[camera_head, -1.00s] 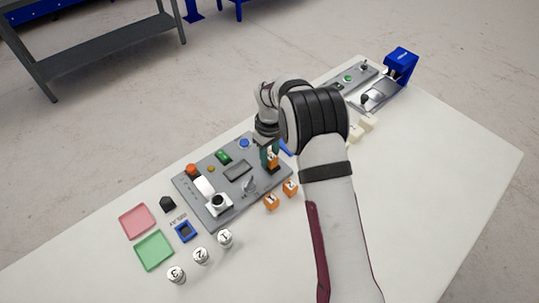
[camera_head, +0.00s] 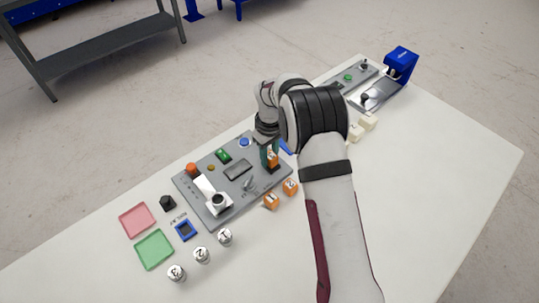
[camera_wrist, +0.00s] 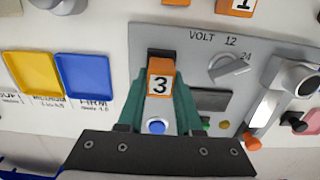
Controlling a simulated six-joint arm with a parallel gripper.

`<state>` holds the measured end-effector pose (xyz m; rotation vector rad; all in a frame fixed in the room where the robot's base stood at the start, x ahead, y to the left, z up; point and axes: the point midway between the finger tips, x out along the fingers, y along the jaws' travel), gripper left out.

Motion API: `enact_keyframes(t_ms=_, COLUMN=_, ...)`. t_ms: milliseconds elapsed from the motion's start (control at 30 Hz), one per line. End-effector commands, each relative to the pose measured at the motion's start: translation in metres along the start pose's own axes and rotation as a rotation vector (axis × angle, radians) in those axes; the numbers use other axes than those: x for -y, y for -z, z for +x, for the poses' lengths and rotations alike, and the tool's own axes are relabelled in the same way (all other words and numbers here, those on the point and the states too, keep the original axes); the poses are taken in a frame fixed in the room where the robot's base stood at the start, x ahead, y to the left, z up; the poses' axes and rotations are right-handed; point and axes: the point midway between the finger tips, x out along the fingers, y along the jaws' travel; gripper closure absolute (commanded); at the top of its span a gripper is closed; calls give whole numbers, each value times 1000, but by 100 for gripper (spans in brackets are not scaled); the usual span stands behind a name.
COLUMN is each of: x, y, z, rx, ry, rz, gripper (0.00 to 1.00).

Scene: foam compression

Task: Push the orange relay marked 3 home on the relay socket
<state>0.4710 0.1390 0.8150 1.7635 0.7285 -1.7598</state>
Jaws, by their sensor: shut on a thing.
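The orange relay marked 3 (camera_wrist: 160,82) is between the green fingers of my gripper (camera_wrist: 160,100), which is shut on it. Its white numbered face shows in the wrist view. A black socket part (camera_wrist: 161,54) shows right behind the relay on the grey panel (camera_wrist: 205,45). The relay largely covers it, so I cannot tell how deep it sits. In the head view my gripper (camera_head: 269,155) is low over the panel's right end with the relay (camera_head: 273,159) in it.
Two other orange relays (camera_head: 271,201) (camera_head: 290,186) stand in front of the panel. The volt knob (camera_wrist: 230,67), a white-handled lever (camera_wrist: 262,112) and a blue button (camera_wrist: 156,126) are close by. Yellow (camera_wrist: 32,72) and blue (camera_wrist: 83,76) pads lie beside the panel.

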Motion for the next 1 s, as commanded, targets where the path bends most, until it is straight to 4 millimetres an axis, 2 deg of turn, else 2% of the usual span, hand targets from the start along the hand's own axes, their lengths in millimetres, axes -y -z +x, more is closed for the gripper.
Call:
enact_keyframes(t_ms=33, x=0, y=0, z=6, rx=2, ry=0, rz=-4, gripper=100)
enact_keyframes(t_ms=333, x=1, y=-1, z=8, rx=3, ry=1, rz=-3, gripper=100)
enact_keyframes(t_ms=367, x=1, y=0, z=8, rx=2, ry=1, rz=-3, gripper=64)
enact_keyframes(t_ms=533, x=1, y=0, z=7, rx=2, ry=1, rz=-3, gripper=34)
enact_keyframes(t_ms=633, x=1, y=0, z=1, rx=1, ry=0, rz=-4, gripper=31)
enact_keyframes(t_ms=767, x=0, y=0, z=-27, rx=-2, ry=-2, rz=-3, gripper=31)
enact_keyframes(t_ms=1000, x=0, y=1, z=-102, rx=-6, ry=-3, rz=1, gripper=31)
